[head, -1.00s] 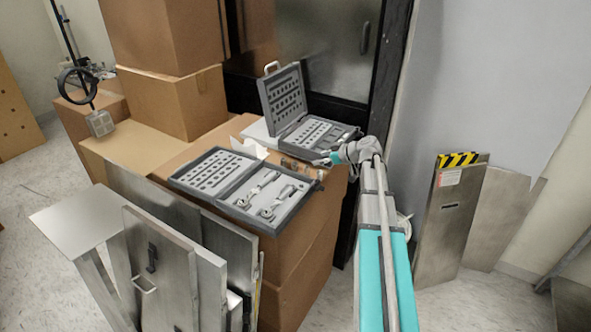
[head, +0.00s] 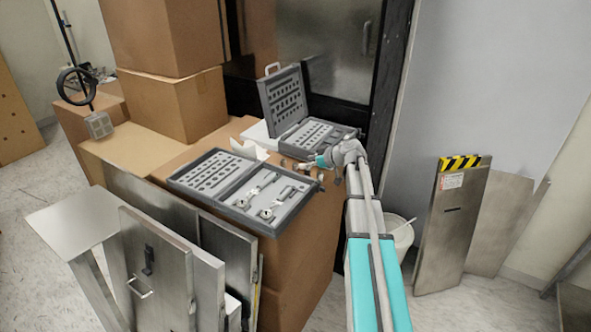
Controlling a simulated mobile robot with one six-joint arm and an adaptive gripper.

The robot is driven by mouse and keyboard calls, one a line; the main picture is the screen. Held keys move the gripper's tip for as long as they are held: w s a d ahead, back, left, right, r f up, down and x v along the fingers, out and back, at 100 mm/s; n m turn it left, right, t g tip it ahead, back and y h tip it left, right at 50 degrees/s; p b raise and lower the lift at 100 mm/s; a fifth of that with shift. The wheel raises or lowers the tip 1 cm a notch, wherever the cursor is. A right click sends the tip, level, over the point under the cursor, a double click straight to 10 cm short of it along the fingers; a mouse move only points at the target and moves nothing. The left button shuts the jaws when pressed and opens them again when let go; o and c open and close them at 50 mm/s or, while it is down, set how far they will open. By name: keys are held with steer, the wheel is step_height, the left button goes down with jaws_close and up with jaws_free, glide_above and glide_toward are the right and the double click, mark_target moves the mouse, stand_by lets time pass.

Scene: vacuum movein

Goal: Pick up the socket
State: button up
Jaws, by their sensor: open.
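Several small brown and metallic pieces (head: 288,164) lie on the brown box top between two open tool cases. They are too small to tell which one is the socket. My gripper (head: 308,167) reaches in from the right, low over the box, with its jaws open close beside these pieces. I cannot see anything between the fingers. The fingertips are tiny here, and my wrist hides part of the box edge behind it.
A grey open case (head: 222,204) with tools lies in front, and another (head: 312,138) with a raised lid stands behind. Cardboard boxes (head: 175,102) are stacked at the left. Metal panels (head: 165,270) lean in front. A white bucket (head: 400,236) stands right of the box.

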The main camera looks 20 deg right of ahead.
mark_target(297, 165)
steer(key=b+x, duration=0.2)
steer(key=x, duration=0.1)
steer(key=shift+w+a+f, duration=0.1)
steer(key=shift+f, duration=0.35)
steer(key=shift+w+a+f, duration=0.2)
steer(key=shift+w+a, duration=0.2)
steer(key=shift+w, duration=0.05)
jaws_close()
